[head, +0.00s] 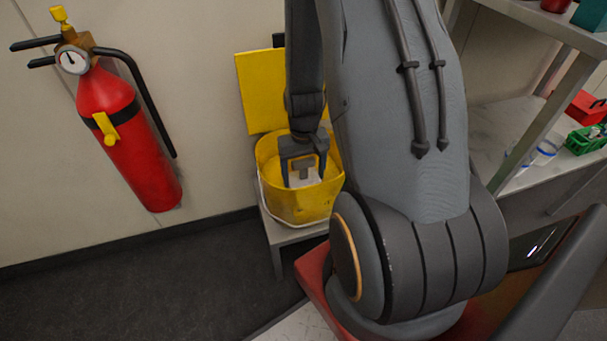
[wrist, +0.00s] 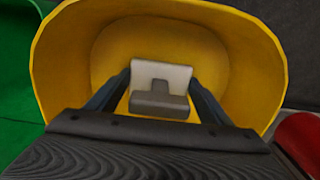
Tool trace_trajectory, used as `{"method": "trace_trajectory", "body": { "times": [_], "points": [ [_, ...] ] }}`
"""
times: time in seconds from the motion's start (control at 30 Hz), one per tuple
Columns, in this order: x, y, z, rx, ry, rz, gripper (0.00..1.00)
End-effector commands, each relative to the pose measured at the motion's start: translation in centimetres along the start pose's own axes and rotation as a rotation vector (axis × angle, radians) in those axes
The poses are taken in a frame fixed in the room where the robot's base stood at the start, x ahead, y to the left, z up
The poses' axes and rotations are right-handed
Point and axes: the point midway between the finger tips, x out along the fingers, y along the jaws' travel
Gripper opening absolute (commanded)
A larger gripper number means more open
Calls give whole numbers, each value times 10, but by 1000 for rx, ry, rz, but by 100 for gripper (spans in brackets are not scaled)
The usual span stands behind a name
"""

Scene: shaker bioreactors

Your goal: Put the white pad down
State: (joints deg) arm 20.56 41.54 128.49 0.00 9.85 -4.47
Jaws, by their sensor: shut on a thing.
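The white pad (wrist: 161,76) is between the two fingers of my gripper (wrist: 160,88), which is shut on it. In the wrist view, a grey block-like part (wrist: 160,104) shows in front of the pad's lower half. In the head view, my gripper (head: 303,171) points down inside the mouth of a yellow bucket (head: 306,207), and the pad (head: 303,181) shows pale between the fingers. The bucket also fills most of the wrist view (wrist: 245,65), its wall around the gripper. I cannot tell whether the pad touches the bucket's bottom.
The bucket stands on a small light stand (head: 290,233) by the wall. A yellow panel (head: 262,90) is behind it. A red fire extinguisher (head: 125,135) hangs on the wall at left. A shelf bench (head: 500,125) with a green rack (head: 586,139) is at right. The dark floor at left is clear.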

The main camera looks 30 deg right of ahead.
Motion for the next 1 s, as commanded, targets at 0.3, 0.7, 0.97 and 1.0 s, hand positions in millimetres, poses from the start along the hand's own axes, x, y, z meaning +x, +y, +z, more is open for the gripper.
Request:
{"method": "trace_trajectory", "body": {
  "times": [0.3,0.7,0.97,1.0],
  "points": [
    [2,0,0,-1,1,0,82],
    [0,0,0,-1,1,0,92],
    [-38,0,-1,-1,5,0,92],
    [-47,0,-1,-1,4,0,92]
  ]
}}
